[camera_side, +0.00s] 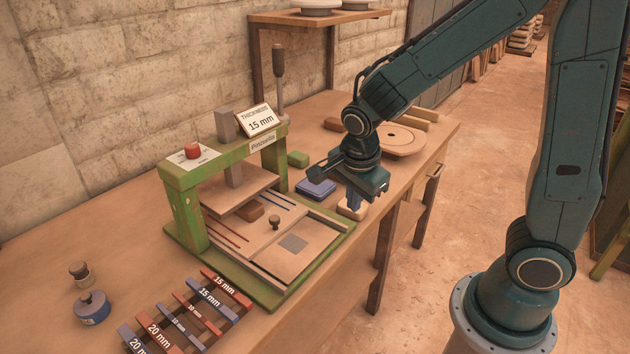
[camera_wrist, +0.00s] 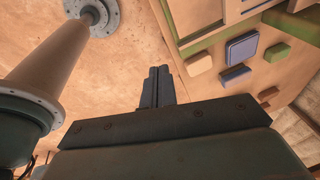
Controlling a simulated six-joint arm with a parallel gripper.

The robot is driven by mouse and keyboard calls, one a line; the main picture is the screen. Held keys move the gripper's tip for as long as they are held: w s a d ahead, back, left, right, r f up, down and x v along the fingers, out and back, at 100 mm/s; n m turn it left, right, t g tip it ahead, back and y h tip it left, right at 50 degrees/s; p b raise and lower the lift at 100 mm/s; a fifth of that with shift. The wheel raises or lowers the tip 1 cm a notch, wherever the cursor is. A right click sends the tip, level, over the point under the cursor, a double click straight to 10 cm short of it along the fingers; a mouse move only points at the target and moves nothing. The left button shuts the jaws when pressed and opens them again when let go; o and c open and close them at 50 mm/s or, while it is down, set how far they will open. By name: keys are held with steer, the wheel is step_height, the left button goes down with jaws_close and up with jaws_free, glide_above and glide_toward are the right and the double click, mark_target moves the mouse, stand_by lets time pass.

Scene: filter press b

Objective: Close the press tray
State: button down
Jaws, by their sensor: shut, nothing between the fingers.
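The green press (camera_side: 187,212) stands on the wooden table in the side view, with a red button on its left top and a "THICKNESS 15 mm" sign. Its pale press tray (camera_side: 308,239) is slid out toward the front right and has a small round knob (camera_side: 275,222) and a grey square on it. A brown block sits under the press plate, behind the tray. My gripper (camera_side: 354,205) is shut and empty, pointing down to the right of the tray and apart from it. In the wrist view the shut fingers (camera_wrist: 158,78) show over the floor; part of the tray shows at the top edge.
A blue block (camera_side: 315,189), a green block (camera_side: 298,159) and a pale block (camera_side: 350,209) lie right of the press. A rack of red and blue thickness bars (camera_side: 196,305) lies at the front. A round wooden board (camera_side: 399,140) is farther back.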

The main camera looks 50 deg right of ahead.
mark_target(275, 216)
steer(key=w+a+f+n+t+h, duration=0.2)
steer(key=w+a+f+n+t, duration=0.1)
steer(key=w+a+f, duration=0.3)
steer(key=shift+t, duration=0.6)
steer(key=shift+w+d+f, duration=0.1)
steer(key=shift+w+f, duration=0.05)
steer(key=x, duration=1)
steer(key=shift+d, duration=0.1)
steer(key=shift+w, duration=1.95)
steer(key=shift+w, duration=2.7)
